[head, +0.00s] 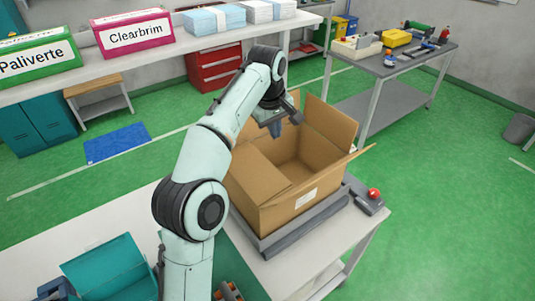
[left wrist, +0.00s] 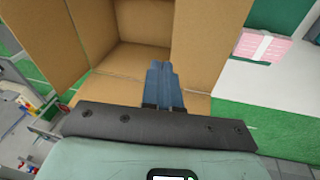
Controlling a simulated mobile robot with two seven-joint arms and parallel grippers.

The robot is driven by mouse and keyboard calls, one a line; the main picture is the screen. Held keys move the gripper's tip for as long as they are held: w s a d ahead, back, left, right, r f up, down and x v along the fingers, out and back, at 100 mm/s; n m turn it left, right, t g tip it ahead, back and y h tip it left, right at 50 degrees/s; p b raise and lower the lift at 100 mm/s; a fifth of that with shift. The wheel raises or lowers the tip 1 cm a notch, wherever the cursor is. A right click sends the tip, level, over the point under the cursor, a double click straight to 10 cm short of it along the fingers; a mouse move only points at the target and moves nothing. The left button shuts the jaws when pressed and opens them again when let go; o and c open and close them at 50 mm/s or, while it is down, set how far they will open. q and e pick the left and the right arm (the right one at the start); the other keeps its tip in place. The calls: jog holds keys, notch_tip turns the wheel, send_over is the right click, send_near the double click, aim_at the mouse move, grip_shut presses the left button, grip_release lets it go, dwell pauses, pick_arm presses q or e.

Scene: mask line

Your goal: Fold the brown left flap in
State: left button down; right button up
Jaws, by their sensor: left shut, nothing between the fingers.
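An open brown cardboard box (head: 290,212) with a white label on its front wall sits on a grey platform at the table's right end. The brown left flap (head: 258,172) is a slanted panel on the box's left side; its exact angle is hard to tell. Another flap (head: 331,121) stands up at the back, and one (head: 350,164) sticks outward on the right. My left gripper (head: 275,129) is shut and empty over the far-left part of the box. In the left wrist view its blue fingers (left wrist: 165,84) show against cardboard walls; contact cannot be told. My right gripper is not in view.
A red button (head: 374,194) sits beside the box. A teal bin (head: 106,272) stands at the front left. A back shelf holds a green Paliverte box (head: 38,62), a pink Clearbrim box (head: 133,34) and packs of masks (head: 214,20). A tool table (head: 398,66) stands behind right.

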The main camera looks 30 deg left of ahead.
pick_arm(q)
jog(key=r+n+g+y, duration=0.1)
jog(key=r+y, duration=0.1)
send_near(266, 163)
jog(key=shift+y, duration=0.3)
jog(key=x, duration=0.5)
jog(key=shift+w, duration=0.1)
jog(key=shift+w+f, duration=0.1)
jog(key=shift+f, duration=0.5)
